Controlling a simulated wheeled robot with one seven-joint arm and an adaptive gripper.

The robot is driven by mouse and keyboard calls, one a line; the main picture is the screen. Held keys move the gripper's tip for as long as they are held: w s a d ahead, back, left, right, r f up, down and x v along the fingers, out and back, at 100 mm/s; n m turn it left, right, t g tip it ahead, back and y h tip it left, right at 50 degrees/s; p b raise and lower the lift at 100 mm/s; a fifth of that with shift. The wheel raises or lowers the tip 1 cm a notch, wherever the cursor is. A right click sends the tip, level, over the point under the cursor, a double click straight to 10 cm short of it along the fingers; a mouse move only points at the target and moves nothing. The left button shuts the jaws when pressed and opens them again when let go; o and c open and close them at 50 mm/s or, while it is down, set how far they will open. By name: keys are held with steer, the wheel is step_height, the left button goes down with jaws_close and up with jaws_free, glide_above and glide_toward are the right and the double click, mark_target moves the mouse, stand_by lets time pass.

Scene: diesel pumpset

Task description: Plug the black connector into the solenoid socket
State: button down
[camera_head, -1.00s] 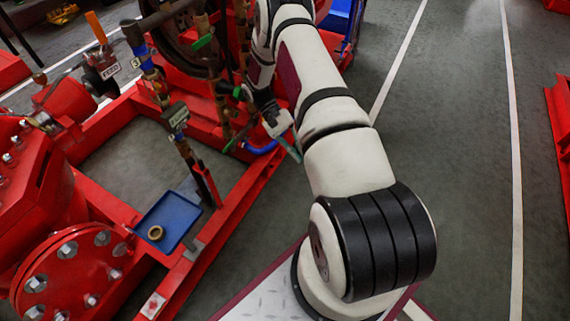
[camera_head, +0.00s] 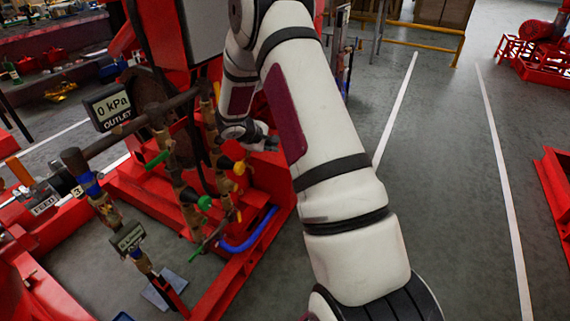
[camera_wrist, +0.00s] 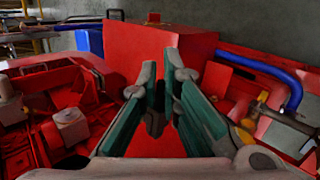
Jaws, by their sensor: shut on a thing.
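My gripper (camera_wrist: 160,88) shows in the wrist view with its two green-padded fingers close together. A small dark piece between the fingers, which I take to be the black connector (camera_wrist: 155,123), is held there; its shape is mostly hidden. In the head view my gripper (camera_head: 268,143) is beyond the valve pipes, close to the red pumpset frame, and the held piece cannot be made out. I cannot pick out the solenoid socket for certain in either view.
Brass pipes with green and yellow valve handles (camera_head: 190,195) stand left of my gripper. A red box (camera_wrist: 165,48) stands ahead in the wrist view, with a blue hose (camera_wrist: 275,75) at right. Open floor (camera_head: 440,180) lies right.

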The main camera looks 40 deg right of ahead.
steer(key=shift+w+d+r+n+t, duration=0.2)
steer(key=shift+w+r+n+t, duration=0.15)
steer(key=shift+w+r, duration=0.35)
steer(key=shift+w+f, duration=0.1)
steer(key=shift+b, duration=0.3)
steer(key=shift+w+a, duration=0.35)
steer(key=shift+w, duration=0.55)
steer(key=shift+w+a, duration=0.35)
steer(key=shift+w, duration=0.5)
steer(key=shift+w+a, duration=0.35)
steer(key=shift+w, duration=0.55)
steer(key=shift+b, duration=1.1)
steer(key=shift+w+a, duration=0.3)
steer(key=shift+w, duration=0.45)
steer(key=shift+w+a, duration=0.25)
steer(key=shift+w, duration=0.45)
